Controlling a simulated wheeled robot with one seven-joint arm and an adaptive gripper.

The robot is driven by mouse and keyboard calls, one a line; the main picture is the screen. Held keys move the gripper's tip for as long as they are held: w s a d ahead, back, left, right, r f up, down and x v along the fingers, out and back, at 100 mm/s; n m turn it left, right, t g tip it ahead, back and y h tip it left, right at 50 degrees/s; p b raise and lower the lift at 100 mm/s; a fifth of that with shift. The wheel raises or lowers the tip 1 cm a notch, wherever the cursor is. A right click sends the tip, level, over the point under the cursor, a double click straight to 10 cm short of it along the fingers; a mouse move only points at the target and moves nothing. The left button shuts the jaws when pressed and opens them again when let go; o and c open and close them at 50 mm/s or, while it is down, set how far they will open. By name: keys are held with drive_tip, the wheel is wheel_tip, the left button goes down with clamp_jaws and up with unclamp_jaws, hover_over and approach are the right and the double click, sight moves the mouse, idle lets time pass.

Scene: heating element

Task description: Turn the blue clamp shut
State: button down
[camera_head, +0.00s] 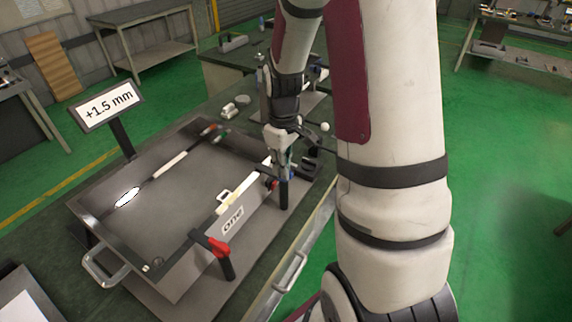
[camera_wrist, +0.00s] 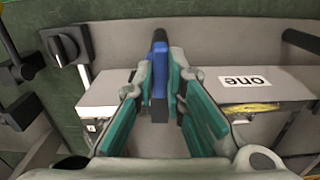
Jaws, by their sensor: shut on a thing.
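The blue clamp (camera_wrist: 159,75) shows in the wrist view as a blue handle with a dark end, between the two teal-padded fingers of my gripper (camera_wrist: 162,88). The fingers are shut on the handle near their tips. In the head view my gripper (camera_head: 279,158) reaches down at the far right corner of the grey heating element box (camera_head: 172,280). Only a small bit of blue shows there, and the arm and fingers hide most of the clamp.
A red-handled clamp (camera_head: 217,246) stands at the box's near right corner. A metal handle (camera_head: 105,262) sticks out at the front left. A sign reading "+1.5 mm" (camera_head: 108,107) stands at the left. A black knob (camera_wrist: 66,46) is left of my fingers. Green floor lies open at right.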

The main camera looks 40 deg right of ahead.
drive_tip(key=shift+w+r+n, duration=0.1)
drive_tip(key=shift+n, duration=0.2)
idle(0.4)
drive_tip(key=c, duration=1.6)
unclamp_jaws()
drive_tip(key=shift+c, duration=0.2)
wheel_tip(320, 180, up, 12)
